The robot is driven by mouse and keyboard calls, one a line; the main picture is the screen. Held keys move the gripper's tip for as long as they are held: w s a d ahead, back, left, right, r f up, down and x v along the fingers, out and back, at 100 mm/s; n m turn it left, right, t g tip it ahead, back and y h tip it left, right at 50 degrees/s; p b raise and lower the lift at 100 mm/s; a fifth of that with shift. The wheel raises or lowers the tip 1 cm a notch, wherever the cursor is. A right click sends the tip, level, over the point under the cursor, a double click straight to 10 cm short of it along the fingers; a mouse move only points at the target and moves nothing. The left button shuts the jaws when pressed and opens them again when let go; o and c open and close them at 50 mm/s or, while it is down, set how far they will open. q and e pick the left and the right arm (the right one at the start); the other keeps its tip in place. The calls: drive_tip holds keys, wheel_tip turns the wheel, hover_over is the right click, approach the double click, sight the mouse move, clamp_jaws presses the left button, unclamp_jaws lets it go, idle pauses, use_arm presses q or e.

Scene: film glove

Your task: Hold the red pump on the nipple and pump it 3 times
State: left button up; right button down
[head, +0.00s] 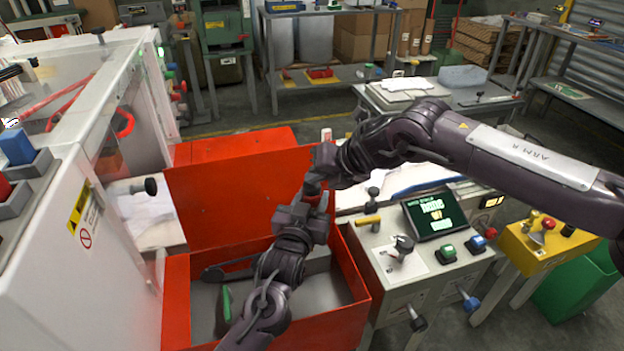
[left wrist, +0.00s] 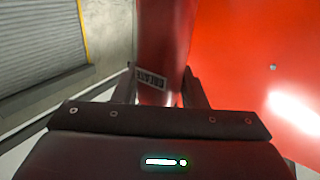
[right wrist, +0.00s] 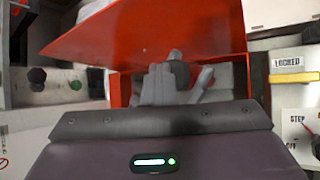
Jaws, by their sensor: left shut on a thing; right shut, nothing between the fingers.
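The red pump (left wrist: 160,45) shows in the left wrist view as a red body with a pale printed label. My left gripper (left wrist: 160,92) is shut on it, one finger on each side. In the head view my left gripper (head: 321,203) is above the open red box, close below my right gripper (head: 312,186). The pump is mostly hidden there by the arms. My right gripper (right wrist: 160,78) is shut and empty, with grey parts close around its tips. I cannot tell whether it touches the pump or my left gripper. I cannot make out the nipple.
The open red box (head: 352,300) has a grey inside and a raised red lid (head: 235,190). A white machine (head: 70,215) stands on the left. A control console (head: 440,265) with a green screen and knobs stands on the right, beside a yellow button box (head: 545,245).

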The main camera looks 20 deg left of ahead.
drive_tip(key=shift+f, duration=0.25)
drive_tip(key=shift+r, duration=1.45)
drive_tip(key=shift+r, duration=0.15)
drive_tip(key=shift+r, duration=2.4)
wheel_tip(320, 180, up, 4)
drive_tip(key=shift+f, duration=0.1)
idle(0.4)
drive_tip(key=shift+f, duration=0.1)
hover_over(316, 187)
drive_tip(key=shift+f, duration=4.3)
